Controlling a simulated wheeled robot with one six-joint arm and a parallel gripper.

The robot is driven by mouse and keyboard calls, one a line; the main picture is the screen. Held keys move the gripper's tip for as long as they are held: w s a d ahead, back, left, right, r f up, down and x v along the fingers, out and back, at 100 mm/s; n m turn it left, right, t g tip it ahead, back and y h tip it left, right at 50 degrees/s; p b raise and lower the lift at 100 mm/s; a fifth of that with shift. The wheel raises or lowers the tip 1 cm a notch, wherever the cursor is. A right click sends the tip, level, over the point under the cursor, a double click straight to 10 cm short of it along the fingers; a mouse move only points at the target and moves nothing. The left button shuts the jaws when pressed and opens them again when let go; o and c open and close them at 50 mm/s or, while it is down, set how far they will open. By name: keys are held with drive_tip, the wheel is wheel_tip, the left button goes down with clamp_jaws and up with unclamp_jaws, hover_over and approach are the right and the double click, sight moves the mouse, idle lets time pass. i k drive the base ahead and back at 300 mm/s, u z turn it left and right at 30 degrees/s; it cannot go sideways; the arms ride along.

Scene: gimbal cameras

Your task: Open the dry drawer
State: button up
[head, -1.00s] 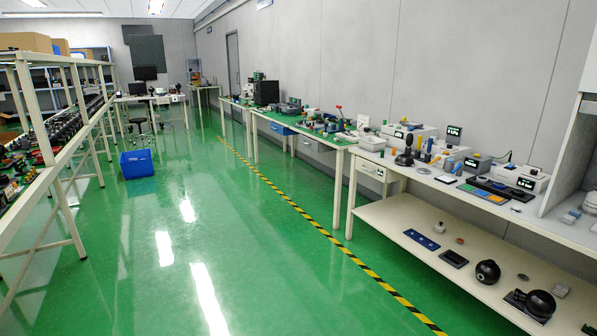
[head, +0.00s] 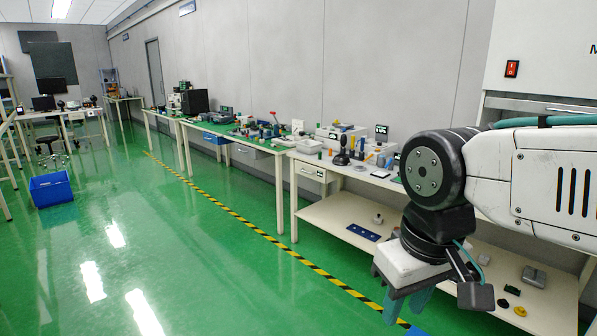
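Several drawers sit under the bench tops along the right wall. A white drawer (head: 312,172) with a small dark label hangs under the near bench. A grey drawer (head: 246,154) and a blue drawer (head: 215,139) hang under the bench farther along. All three look shut. I cannot read which one is the dry drawer. My gripper (head: 408,302) points down at the lower right, in front of the near bench and apart from the drawers. Its blue fingers show partly, with nothing visible between them; their opening is unclear.
The near bench (head: 335,215) has a lower shelf with small items and instruments on top. A white cabinet (head: 540,60) stands at the right. The green floor (head: 190,270) is clear left of the yellow-black stripe. A blue bin (head: 52,190) stands at the left.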

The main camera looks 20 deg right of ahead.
sight(318, 174)
drive_tip(key=i, duration=3.55)
drive_tip(key=z, duration=1)
